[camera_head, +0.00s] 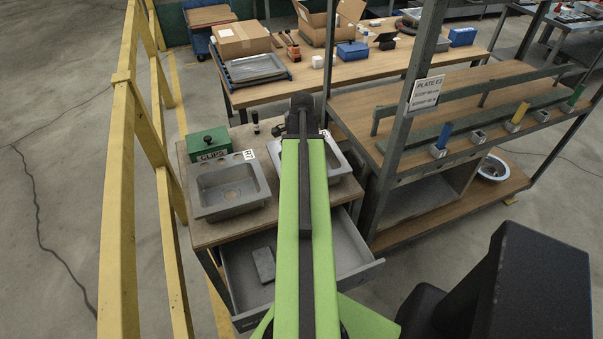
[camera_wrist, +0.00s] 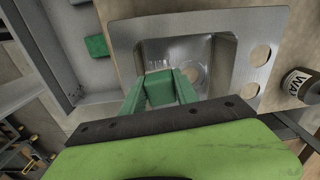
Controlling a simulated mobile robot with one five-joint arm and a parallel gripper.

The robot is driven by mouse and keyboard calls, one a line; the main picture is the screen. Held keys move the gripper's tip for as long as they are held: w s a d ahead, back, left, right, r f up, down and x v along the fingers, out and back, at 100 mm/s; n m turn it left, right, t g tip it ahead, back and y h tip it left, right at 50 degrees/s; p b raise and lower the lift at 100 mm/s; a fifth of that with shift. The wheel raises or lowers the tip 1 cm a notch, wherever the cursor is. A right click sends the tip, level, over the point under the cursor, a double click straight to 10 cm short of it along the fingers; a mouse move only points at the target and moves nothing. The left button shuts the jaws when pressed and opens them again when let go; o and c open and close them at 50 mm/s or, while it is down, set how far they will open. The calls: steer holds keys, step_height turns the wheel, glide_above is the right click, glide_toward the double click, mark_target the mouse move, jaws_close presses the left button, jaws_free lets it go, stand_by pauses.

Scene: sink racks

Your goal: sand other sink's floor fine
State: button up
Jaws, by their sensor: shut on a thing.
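My gripper (camera_wrist: 159,83) is shut on a green block (camera_wrist: 160,92), held between its green fingers over the basin of a grey metal sink (camera_wrist: 122,48). I cannot tell if the block touches the sink floor. The drain and scratch-like marks show beside and beyond the block. In the head view my arm covers the gripper and much of this right-hand sink (camera_head: 345,166). A second grey sink (camera_head: 228,207), with a tag at its back corner, sits to its left on the bench.
An open drawer (camera_head: 359,270) juts out below the sinks, with a flat block (camera_head: 263,264) in it. A green CLIPS box (camera_head: 209,144) stands behind the left sink. A jar (camera_wrist: 297,85) stands close to the held-over sink. Yellow railing (camera_head: 117,180) runs left; a shelf post (camera_head: 398,135) stands right.

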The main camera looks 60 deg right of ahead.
steer(key=shift+a+f+b, duration=0.15)
steer(key=shift+f+b, duration=0.8)
steer(key=shift+f, duration=0.15)
steer(key=shift+a+f+b, duration=0.1)
steer(key=shift+f+b, duration=0.85)
steer(key=shift+f, duration=0.1)
steer(key=shift+s+a+f+b, duration=0.2)
steer(key=shift+s+f+b, duration=0.1)
steer(key=shift+b, duration=0.2)
steer(key=shift+s+a+f+b, duration=0.2)
steer(key=shift+s+a+b, duration=0.35)
steer(key=shift+b, duration=0.25)
steer(key=shift+w+d+f, duration=0.9)
steer(key=shift+w+f, duration=0.15)
steer(key=shift+w, duration=0.05)
steer(key=shift+a+r, duration=0.2)
steer(key=shift+a, duration=0.05)
jaws_close()
steer(key=shift+s+a+r, duration=0.1)
steer(key=shift+s+r, duration=0.25)
steer(key=shift+s, duration=0.15)
steer(key=shift+d, duration=0.2)
steer(key=shift+w+f, duration=0.15)
steer(key=shift+w, duration=0.1)
steer(key=shift+s, duration=0.15)
steer(key=shift+f, duration=0.35)
steer(key=shift+f+b, duration=0.5)
steer(key=shift+b, duration=0.2)
